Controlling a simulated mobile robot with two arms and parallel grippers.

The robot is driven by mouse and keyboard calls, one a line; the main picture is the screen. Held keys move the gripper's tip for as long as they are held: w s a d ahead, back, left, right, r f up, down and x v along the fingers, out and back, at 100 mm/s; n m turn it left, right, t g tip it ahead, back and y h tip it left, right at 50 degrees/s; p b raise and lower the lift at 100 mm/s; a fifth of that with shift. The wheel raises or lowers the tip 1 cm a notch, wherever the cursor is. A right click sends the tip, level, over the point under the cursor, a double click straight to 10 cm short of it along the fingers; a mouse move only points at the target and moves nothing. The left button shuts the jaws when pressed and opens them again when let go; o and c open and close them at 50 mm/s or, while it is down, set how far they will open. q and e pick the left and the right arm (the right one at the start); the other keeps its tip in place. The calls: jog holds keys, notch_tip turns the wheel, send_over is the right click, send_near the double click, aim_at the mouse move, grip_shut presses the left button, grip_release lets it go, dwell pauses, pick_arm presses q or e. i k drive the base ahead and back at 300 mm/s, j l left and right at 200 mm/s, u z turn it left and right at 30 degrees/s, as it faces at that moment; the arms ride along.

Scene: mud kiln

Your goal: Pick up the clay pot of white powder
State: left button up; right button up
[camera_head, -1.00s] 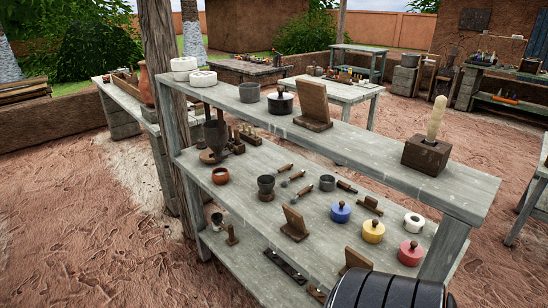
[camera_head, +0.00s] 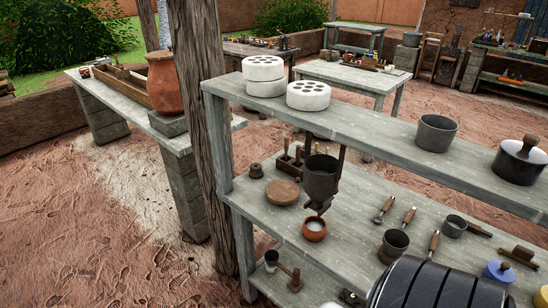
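A small orange clay pot (camera_head: 315,230) with white powder in it stands upright on the lower board of the grey wooden shelf unit (camera_head: 345,255). It sits close to the front edge, just below a dark funnel-shaped cup (camera_head: 321,180). Neither of my grippers is in view. A black ribbed part, which looks like part of my own body, covers the bottom right of the shelf.
A round wooden lid (camera_head: 282,193) lies left of the pot, and a dark grey cup (camera_head: 393,245) stands to its right. The upper board (camera_head: 390,133) overhangs behind. A wooden post (camera_head: 205,130) stands at the shelf's left end.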

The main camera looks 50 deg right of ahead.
aim_at(314, 228)
jog(key=i+z, duration=0.15)
jog(key=i, duration=0.35)
jog(key=i+j+z, duration=0.15)
jog(key=i, duration=0.4)
jog(key=i+j+z, duration=0.15)
jog(key=i, duration=0.35)
jog(key=i+z, duration=0.15)
jog(key=z, duration=0.25)
jog(key=i+z, duration=0.2)
jog(key=z, duration=0.25)
jog(key=i+j+z, duration=0.15)
jog(key=z, duration=0.25)
jog(key=i+j+z, duration=0.1)
jog(key=z, duration=0.3)
jog(key=i+j+z, duration=0.1)
jog(key=j+z, duration=0.15)
jog(key=z, duration=0.15)
